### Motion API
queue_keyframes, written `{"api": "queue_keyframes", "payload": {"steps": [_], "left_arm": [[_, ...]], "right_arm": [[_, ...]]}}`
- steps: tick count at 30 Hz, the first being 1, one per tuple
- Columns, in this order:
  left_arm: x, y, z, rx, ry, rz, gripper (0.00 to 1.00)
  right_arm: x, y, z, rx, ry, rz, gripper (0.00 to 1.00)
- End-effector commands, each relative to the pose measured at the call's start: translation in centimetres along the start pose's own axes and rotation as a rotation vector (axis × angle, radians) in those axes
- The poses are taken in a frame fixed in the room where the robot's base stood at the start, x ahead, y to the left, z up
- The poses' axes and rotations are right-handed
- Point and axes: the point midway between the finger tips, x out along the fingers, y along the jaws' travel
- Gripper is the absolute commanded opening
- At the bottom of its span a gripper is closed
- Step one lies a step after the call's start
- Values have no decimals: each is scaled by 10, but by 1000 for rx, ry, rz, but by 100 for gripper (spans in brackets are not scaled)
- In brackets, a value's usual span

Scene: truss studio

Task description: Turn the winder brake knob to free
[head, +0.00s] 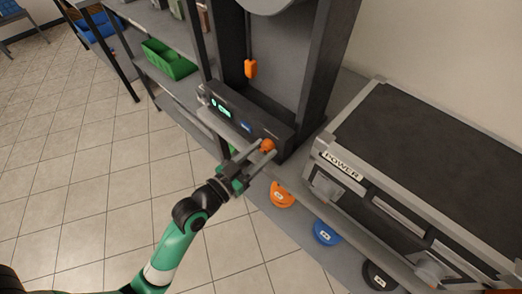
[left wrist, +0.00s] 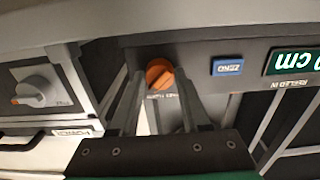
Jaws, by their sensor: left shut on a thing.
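The winder brake knob is a round orange knob (head: 268,145) at the right end of the dark control panel (head: 225,105). It also shows in the left wrist view (left wrist: 158,73), with a label under it too blurred to read. My left gripper (head: 262,153) reaches it from the front, its two grey fingers on either side of the knob and shut on it. In the left wrist view the fingers (left wrist: 157,88) flank the knob. My right gripper is in neither view.
A blue ZERO button (left wrist: 227,67) and a green display (left wrist: 293,62) sit on the same panel. A case marked POWER (head: 342,165) stands to the right. Orange (head: 282,195), blue (head: 326,232) and black weights lie on the lower shelf. A green bin (head: 168,60) stands at the left.

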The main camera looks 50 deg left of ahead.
Motion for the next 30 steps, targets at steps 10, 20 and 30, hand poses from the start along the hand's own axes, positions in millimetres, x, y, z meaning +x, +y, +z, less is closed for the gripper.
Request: {"api": "queue_keyframes", "payload": {"steps": [10,20,30], "left_arm": [[0,0,-1,-13,0,0,0],[0,0,-3,-158,-1,0,0],[0,0,-4,-459,-2,0,0]], "right_arm": [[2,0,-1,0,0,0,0],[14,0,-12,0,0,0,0],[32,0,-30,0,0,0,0]]}}
